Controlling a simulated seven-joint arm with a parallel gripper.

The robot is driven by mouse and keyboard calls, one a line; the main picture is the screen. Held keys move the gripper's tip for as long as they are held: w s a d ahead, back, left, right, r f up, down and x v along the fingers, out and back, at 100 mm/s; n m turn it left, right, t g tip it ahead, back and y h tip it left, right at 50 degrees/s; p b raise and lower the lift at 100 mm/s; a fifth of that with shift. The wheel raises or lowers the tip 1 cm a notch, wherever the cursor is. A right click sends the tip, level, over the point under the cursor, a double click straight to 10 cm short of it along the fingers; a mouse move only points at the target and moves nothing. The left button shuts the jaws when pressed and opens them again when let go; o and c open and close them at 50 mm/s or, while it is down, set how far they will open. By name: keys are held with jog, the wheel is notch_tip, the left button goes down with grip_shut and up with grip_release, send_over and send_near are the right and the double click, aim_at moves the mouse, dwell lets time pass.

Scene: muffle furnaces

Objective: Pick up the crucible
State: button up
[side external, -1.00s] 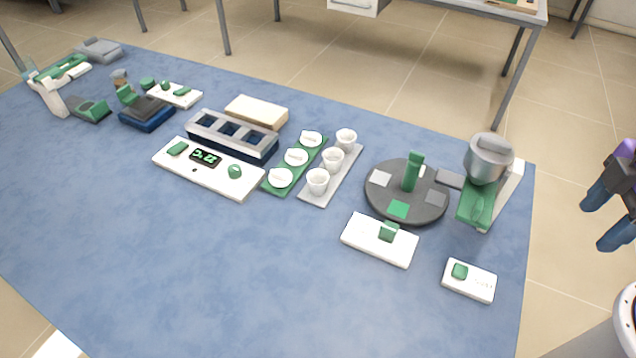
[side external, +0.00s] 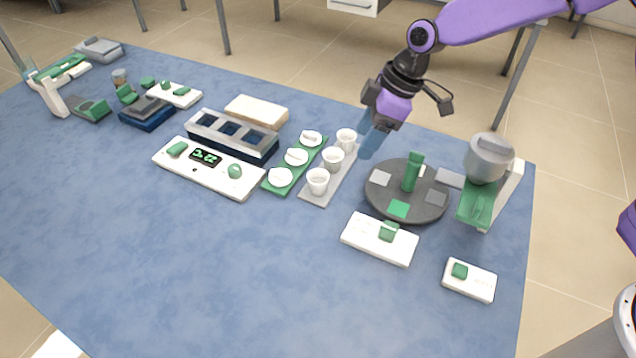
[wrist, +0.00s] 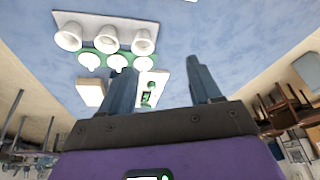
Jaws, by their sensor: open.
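Three white crucibles stand upright in a row on a grey tray (side external: 311,199): a near one (side external: 318,182), a middle one (side external: 333,159) and a far one (side external: 346,140). My gripper (side external: 370,143) is open and empty, just right of the far crucible and above the table; the side view does not settle whether it is clear of the tray. In the wrist view, the crucibles show at the upper left (wrist: 110,40), outside the space between my open fingers (wrist: 165,85).
Left of the crucibles is a green tray (side external: 270,187) with several white lids. A three-chamber furnace (side external: 232,136) and its white control panel (side external: 208,168) stand farther left. A round dark turntable (side external: 407,190) with a green post is right of the tray. The front table is clear.

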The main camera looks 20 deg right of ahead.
jog(key=w+a+f, duration=0.1)
jog(key=w+f, duration=0.1)
jog(key=w, duration=0.3)
send_near(318, 180)
jog(key=shift+t, duration=0.3)
jog(key=a+f, duration=0.1)
jog(key=f, duration=0.1)
jog(key=a+f, duration=0.1)
jog(key=f, duration=0.2)
jog(key=a+f, duration=0.1)
jog(key=f, duration=0.1)
jog(key=shift+s+a+f, duration=0.25)
jog(key=shift+s+a, duration=0.05)
jog(key=shift+a, duration=0.05)
jog(key=c, duration=0.7)
